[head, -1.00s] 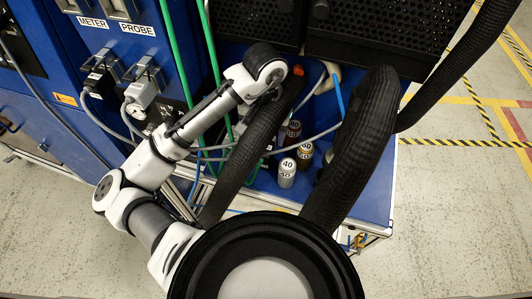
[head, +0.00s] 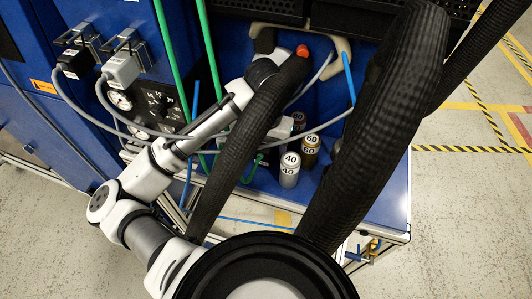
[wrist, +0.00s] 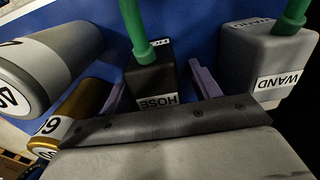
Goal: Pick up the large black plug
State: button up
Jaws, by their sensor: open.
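In the wrist view a black block-shaped plug (wrist: 152,82) labelled HOSE stands on the blue surface with a green cable rising from its top. The two purple fingers of my gripper (wrist: 158,88) are open, one on each side of it, with the plug between them. I cannot tell whether they touch it. A grey plug (wrist: 270,55) labelled WAND, also with a green cable, stands to the right, outside the fingers. In the head view my gripper is hidden behind a thick black sleeve. Another black plug (head: 75,62), on a grey cable, sits in the blue panel's left socket.
A grey plug (head: 122,68) sits in the panel's other socket. Grey, blue and green cables cross the blue bench (head: 385,190).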

jog(key=shift+f, duration=0.1)
jog(key=c, duration=1.2)
jog(key=shift+o, duration=0.2)
jog(key=shift+s, duration=0.1)
jog(key=shift+r, duration=0.3)
notch_tip(320, 180, up, 7)
jog(key=shift+s+f, duration=0.1)
jog(key=s+a+b, duration=0.3)
jog(key=s+b, duration=0.3)
jog(key=s, duration=0.3)
jog(key=s+a+b, duration=0.3)
jog(key=s+b, duration=0.4)
jog(key=s, duration=0.2)
jog(key=shift+s+f+b, duration=0.2)
jog(key=shift+s+b, duration=0.1)
jog(key=shift+s, duration=0.05)
